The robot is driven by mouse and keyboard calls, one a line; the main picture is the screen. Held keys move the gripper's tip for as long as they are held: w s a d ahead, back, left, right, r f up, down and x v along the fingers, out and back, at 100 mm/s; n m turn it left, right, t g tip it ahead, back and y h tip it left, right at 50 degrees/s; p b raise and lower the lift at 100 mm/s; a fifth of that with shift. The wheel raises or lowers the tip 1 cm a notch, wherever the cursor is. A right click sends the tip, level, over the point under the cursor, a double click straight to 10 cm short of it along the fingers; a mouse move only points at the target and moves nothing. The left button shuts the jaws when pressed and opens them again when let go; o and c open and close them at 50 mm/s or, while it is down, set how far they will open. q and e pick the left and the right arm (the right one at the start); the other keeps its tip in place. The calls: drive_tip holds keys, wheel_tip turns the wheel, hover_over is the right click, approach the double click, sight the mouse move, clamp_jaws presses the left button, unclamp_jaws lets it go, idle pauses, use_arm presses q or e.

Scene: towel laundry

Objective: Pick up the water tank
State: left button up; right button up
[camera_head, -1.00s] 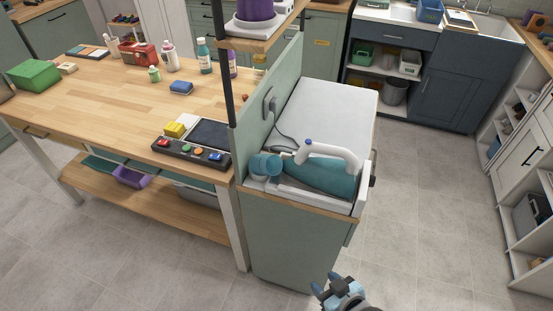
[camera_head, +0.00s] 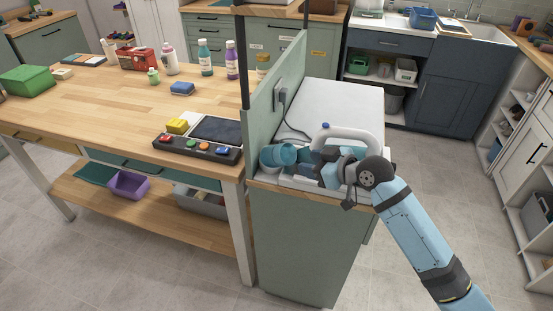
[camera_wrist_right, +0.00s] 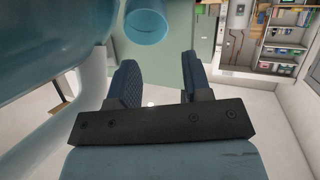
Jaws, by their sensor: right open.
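A steam appliance with a white arched handle (camera_head: 345,133) and a teal body rests in a white tray on the end counter. A teal cylindrical piece (camera_head: 277,156) with a round open end sits at its left end; I cannot tell if this is the water tank. In the right wrist view the teal cylinder (camera_wrist_right: 147,25) is beyond the fingertips, and a large teal body fills the upper left. My right gripper (camera_wrist_right: 157,72) is open and empty, low over the tray beside the appliance. My arm hides much of the teal body. My left gripper is out of view.
A green upright panel (camera_head: 279,93) with a socket and cable stands left of the appliance. The white counter top (camera_head: 345,98) behind is clear. A wooden table (camera_head: 110,105) with bottles and a button panel (camera_head: 198,148) is to the left.

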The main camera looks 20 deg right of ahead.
approach(265, 157)
drive_tip(key=x, duration=0.5)
drive_tip(key=shift+w+d+p, duration=0.1)
drive_tip(key=shift+d+p, duration=0.05)
drive_tip(key=shift+p, duration=0.15)
clamp_jaws()
